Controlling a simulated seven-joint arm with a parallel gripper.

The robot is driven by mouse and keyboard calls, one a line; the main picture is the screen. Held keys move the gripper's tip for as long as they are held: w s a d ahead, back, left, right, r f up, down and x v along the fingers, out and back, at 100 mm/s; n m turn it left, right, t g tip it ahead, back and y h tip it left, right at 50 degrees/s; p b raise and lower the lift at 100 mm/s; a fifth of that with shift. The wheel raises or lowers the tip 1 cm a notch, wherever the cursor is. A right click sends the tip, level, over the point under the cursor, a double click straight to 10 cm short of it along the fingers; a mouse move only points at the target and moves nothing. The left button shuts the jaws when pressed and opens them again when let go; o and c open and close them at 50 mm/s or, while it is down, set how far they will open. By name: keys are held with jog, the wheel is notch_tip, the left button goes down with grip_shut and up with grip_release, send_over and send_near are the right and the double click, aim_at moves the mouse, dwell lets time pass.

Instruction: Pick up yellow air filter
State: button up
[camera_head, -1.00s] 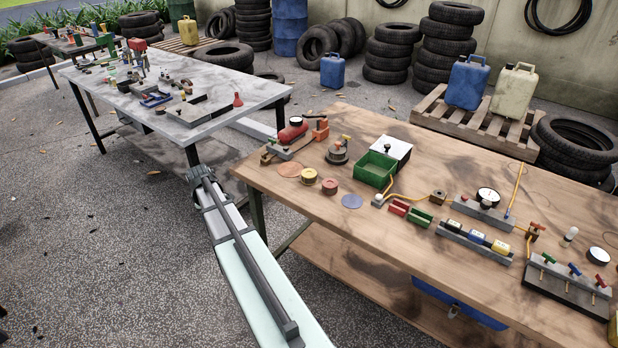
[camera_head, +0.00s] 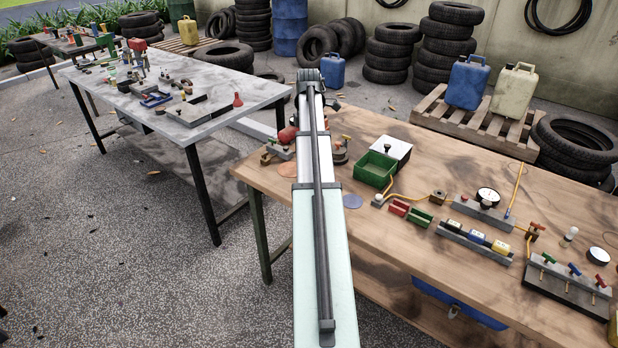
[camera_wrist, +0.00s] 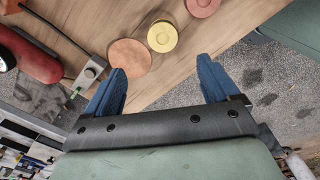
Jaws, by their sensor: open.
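The yellow air filter (camera_wrist: 162,36) is a round disc lying on the wooden workbench (camera_wrist: 183,72) in the wrist view. It sits beyond my open fingers, between a brown disc and a reddish disc. My gripper (camera_wrist: 162,85) is open and empty, with its two blue fingers apart, short of the yellow filter and near the bench edge. In the head view my arm covers the spot where the yellow filter lies, and my gripper's fingers are not visible there.
A flat brown disc (camera_wrist: 129,56) lies just left of the filter, and a reddish disc (camera_wrist: 202,6) lies right of it. A red tank (camera_wrist: 32,55) and grey block (camera_wrist: 90,73) stand at left. A green bin (camera_head: 372,168) stands farther along the bench.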

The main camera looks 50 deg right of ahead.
notch_tip(320, 180, down, 14)
jog(key=shift+s+a+r, duration=0.1)
jog(key=shift+s, duration=0.05)
dwell(0.7)
jog(key=c, duration=1.1)
